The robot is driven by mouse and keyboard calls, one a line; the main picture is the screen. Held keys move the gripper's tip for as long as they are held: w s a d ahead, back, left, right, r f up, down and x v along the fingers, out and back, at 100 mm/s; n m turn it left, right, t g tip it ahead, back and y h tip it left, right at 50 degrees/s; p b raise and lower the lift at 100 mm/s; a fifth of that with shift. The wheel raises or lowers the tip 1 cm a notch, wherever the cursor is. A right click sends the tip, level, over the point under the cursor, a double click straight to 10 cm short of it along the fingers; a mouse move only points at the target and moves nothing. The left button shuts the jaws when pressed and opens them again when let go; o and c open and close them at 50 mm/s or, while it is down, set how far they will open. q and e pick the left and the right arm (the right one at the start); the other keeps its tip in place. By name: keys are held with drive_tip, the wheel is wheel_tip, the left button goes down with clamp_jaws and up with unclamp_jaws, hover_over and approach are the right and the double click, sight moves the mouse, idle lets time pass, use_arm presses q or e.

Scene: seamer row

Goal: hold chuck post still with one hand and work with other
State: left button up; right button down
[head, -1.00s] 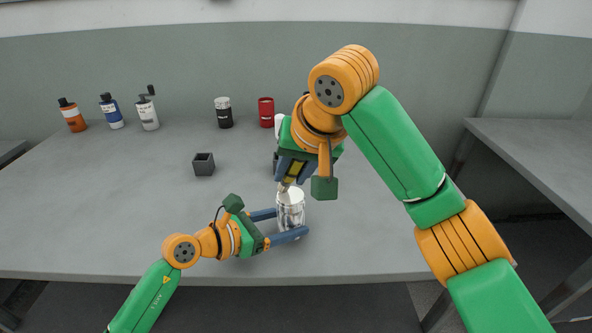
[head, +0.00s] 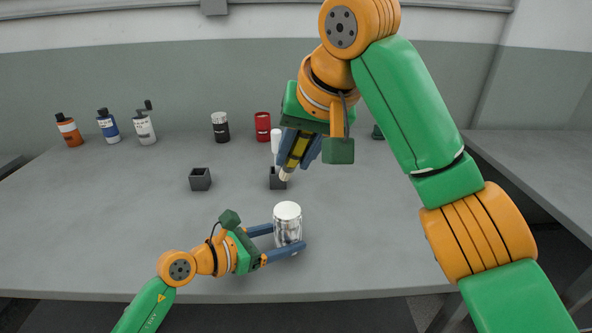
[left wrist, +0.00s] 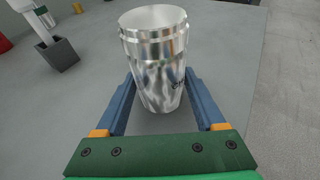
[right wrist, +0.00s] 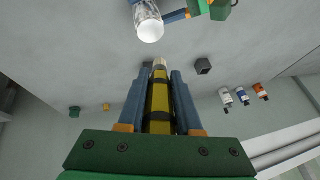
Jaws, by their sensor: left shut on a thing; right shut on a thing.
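The chuck post (head: 288,222), a shiny silver cylinder, stands upright on the grey table near its front edge. My left gripper (head: 287,240) is shut on it, one blue finger on each side; the left wrist view shows the post (left wrist: 157,60) between the fingers, with part of some dark lettering. My right gripper (head: 299,152) is shut on a yellow and black tool (right wrist: 160,100) with a pale tip (head: 285,174). The tip is above and behind the post, apart from it, and overlaps a dark square holder (head: 277,184) in the head view.
A second dark square holder (head: 200,179) stands to the left. At the back are an orange bottle (head: 69,130), a blue bottle (head: 107,126), a white bottle (head: 144,128), a black jar (head: 220,128) and a red can (head: 262,128). The table's left middle is clear.

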idle(0.4)
use_arm(q)
drive_tip(key=o, duration=1)
drive_tip(key=shift+c, duration=0.2)
drive_tip(key=v, duration=1.1)
drive_tip(key=shift+s+a+r, duration=0.25)
drive_tip(key=shift+s+a, duration=0.1)
